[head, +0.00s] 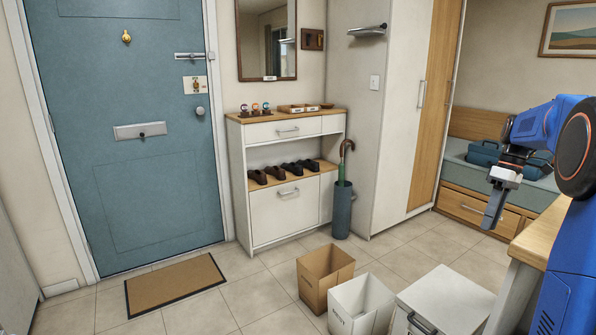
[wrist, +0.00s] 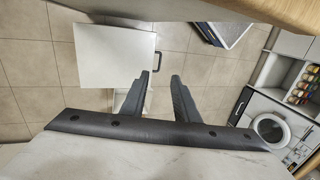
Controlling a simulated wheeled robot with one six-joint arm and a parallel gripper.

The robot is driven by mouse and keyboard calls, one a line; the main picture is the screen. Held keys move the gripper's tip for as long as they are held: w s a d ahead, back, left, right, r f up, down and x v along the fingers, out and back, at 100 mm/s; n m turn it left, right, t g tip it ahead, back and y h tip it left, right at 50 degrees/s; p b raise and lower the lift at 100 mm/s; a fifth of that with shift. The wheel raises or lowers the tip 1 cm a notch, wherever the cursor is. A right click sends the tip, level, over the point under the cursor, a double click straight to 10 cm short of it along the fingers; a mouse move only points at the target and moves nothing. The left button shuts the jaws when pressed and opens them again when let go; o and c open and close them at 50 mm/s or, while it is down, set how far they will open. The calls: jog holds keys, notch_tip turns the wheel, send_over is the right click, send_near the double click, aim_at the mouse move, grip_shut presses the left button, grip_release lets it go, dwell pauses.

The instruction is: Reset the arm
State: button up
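My blue arm comes in at the right edge of the head view, bent at a black joint. My gripper (head: 490,222) hangs from its end with the grey fingers pointing down, in front of the bench in that view. In the wrist view the two dark fingers of my gripper (wrist: 163,74) stand apart with a clear gap, and nothing is held between them. Floor tiles show behind the gap. No hob or lid can be made out in either view.
A wooden worktop (head: 540,235) lies near my arm at the right. A white cabinet (head: 445,298), a white bin (head: 360,305) and a cardboard box (head: 325,272) stand on the floor. A bench (head: 480,205) stands behind. The tiled floor (head: 255,295) near the doormat is clear.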

jog(key=s+a+r+m+t+h, duration=0.2)
jog(key=s+a+m+t, duration=0.1)
jog(key=s+a, duration=1.3)
jog(key=s+a+f+m+t, duration=0.1)
jog(key=s+a+f+t, duration=0.1)
jog(key=s+a+f, duration=0.2)
jog(key=s+a+f+m+t, duration=0.1)
jog(key=s+a+f, duration=0.4)
jog(key=s, duration=0.6)
jog(key=shift+s+a+f+m+t+h, duration=0.3)
jog(key=shift+a+m+t+h, duration=0.1)
jog(key=shift+m, duration=0.4)
jog(key=shift+w, duration=0.15)
